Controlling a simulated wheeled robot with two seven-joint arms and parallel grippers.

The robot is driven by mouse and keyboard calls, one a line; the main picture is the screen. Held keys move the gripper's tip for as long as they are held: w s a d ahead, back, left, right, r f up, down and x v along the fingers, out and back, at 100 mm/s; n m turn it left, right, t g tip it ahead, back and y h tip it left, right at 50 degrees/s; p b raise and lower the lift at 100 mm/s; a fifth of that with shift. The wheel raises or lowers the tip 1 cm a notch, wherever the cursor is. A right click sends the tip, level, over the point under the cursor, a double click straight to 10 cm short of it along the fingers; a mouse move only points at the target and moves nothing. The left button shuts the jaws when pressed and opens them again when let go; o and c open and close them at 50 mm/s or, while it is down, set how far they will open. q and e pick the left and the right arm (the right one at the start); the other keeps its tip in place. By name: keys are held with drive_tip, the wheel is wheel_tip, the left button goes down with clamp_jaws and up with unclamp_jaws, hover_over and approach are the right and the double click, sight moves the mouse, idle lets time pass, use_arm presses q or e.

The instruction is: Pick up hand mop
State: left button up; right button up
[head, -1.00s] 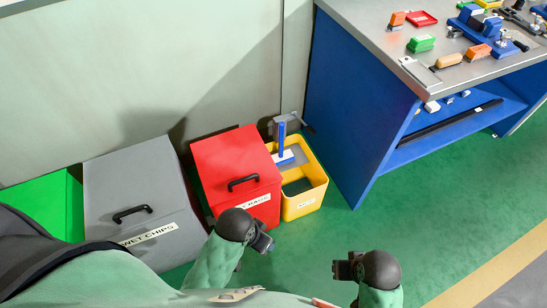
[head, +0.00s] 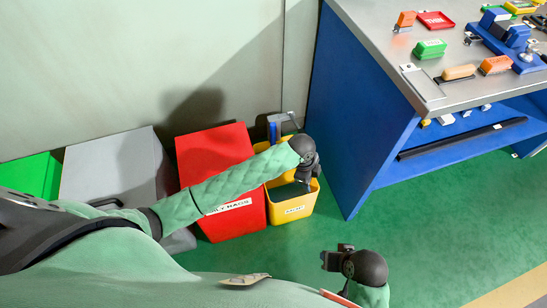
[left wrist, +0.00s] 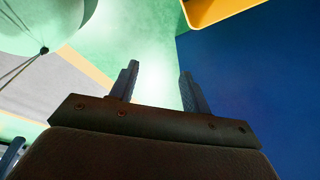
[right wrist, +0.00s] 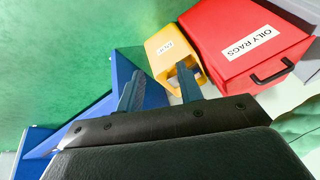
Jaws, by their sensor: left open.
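The hand mop's blue handle (head: 272,132) stands upright at the back of the yellow bucket (head: 293,212) in the head view. The mop's lower part is hidden behind my left forearm. My left gripper (head: 308,181) is over the right side of the bucket, to the right of the handle and apart from it. Its fingers are spread and empty in the left wrist view (left wrist: 159,72), where a corner of the yellow bucket (left wrist: 222,9) shows at the top. My right gripper (head: 331,259) is low, in front of the bucket, with its fingers apart and empty.
The red oily rags bin (head: 212,148) stands left of the bucket, with a grey bin (head: 108,168) and a green bin (head: 32,178) beyond. The blue workbench (head: 350,110) rises close on the right, holding tools. Green floor (head: 440,215) is clear in front.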

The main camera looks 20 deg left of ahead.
use_arm(q)
drive_tip(key=w+a+f+m+y+b, duration=0.15)
drive_tip(key=w+a+m, duration=0.25)
drive_tip(key=w+a, duration=0.75)
wheel_tip(320, 180, up, 3)
drive_tip(key=m+y, duration=0.1)
hover_over(273, 129)
drive_tip(key=shift+w, duration=0.4)
drive_tip(key=shift+w+a+r, duration=0.1)
drive_tip(key=shift+w+a, duration=0.1)
drive_tip(key=shift+a, duration=0.1)
drive_tip(key=shift+w+a+f, duration=0.1)
drive_tip(key=shift+a+f, duration=0.05)
drive_tip(key=shift+f, duration=0.85)
drive_tip(key=f, duration=0.4)
drive_tip(key=shift+d+f+p, duration=0.25)
drive_tip(key=shift+f+p, duration=0.05)
drive_tip(key=shift+f, duration=0.5)
drive_tip(key=c, duration=0.6)
clamp_jaws()
use_arm(e)
drive_tip(key=shift+w+a+f, duration=0.1)
drive_tip(key=shift+a+f, duration=0.2)
drive_tip(key=shift+a, duration=0.55)
use_arm(q)
drive_tip(key=shift+r, duration=0.1)
use_arm(e)
drive_tip(key=shift+w, duration=0.1)
